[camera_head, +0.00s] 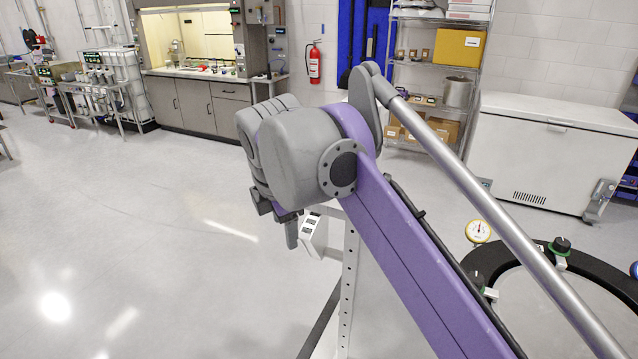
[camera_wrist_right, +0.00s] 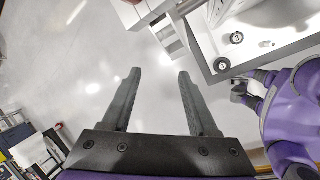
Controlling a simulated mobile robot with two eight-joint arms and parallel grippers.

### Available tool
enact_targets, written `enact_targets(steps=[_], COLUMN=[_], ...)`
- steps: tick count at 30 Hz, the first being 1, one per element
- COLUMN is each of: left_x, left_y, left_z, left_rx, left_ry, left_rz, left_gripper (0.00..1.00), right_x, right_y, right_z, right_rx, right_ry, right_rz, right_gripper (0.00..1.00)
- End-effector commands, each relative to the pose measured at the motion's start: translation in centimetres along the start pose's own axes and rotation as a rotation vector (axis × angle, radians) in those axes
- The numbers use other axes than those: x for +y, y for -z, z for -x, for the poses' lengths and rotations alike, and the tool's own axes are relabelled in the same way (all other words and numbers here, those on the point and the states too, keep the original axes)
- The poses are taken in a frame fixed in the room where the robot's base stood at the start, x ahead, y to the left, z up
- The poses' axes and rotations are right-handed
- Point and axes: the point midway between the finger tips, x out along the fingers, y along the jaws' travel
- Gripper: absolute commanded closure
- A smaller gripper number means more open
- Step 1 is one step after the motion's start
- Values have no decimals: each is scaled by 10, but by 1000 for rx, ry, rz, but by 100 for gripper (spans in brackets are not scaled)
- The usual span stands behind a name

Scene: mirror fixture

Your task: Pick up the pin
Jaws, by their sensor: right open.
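My right gripper (camera_head: 290,236) points down beside a white slotted block (camera_head: 314,233) on an upright perforated post (camera_head: 348,280). In the right wrist view the right gripper (camera_wrist_right: 159,76) is open, its two dark fingers apart with only pale floor between them. The white slotted block (camera_wrist_right: 168,36) lies beyond the fingertips, slightly right of the gap, and is not gripped. I cannot make out a separate pin in either view; it may be hidden or too small to tell. My left gripper is not seen.
At right, a round fixture with a black rim (camera_head: 598,269) carries a dial gauge (camera_head: 478,231) and a green-based knob (camera_head: 560,246). A white chest freezer (camera_head: 545,150) and a wire shelf stand behind. The floor at left (camera_head: 120,220) is clear.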

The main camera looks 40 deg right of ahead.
Motion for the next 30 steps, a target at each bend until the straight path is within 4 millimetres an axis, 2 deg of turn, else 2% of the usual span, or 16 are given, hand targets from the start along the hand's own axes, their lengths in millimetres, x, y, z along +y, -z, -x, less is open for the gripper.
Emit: enact_targets(steps=[1, 6, 9, 12, 15, 23, 30], left_x=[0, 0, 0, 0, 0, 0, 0], left_y=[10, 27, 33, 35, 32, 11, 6], left_z=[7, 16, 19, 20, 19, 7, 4], left_rx=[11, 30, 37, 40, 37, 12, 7], left_ry=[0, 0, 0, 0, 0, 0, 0], left_rz=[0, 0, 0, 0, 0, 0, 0], left_gripper=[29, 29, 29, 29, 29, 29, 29], right_x=[18, 42, 46, 46, 44, 40, 40], right_y=[-12, -45, -57, -63, -67, -72, -76], right_z=[30, 95, 117, 128, 126, 84, 67], right_rx=[-19, -66, -80, -84, -85, -85, -86], right_ry=[7, 57, 85, 101, 111, 117, 113], right_rz=[120, 522, 684, 777, 818, 828, 826], right_gripper=[40, 40, 40, 40, 40, 40, 40])
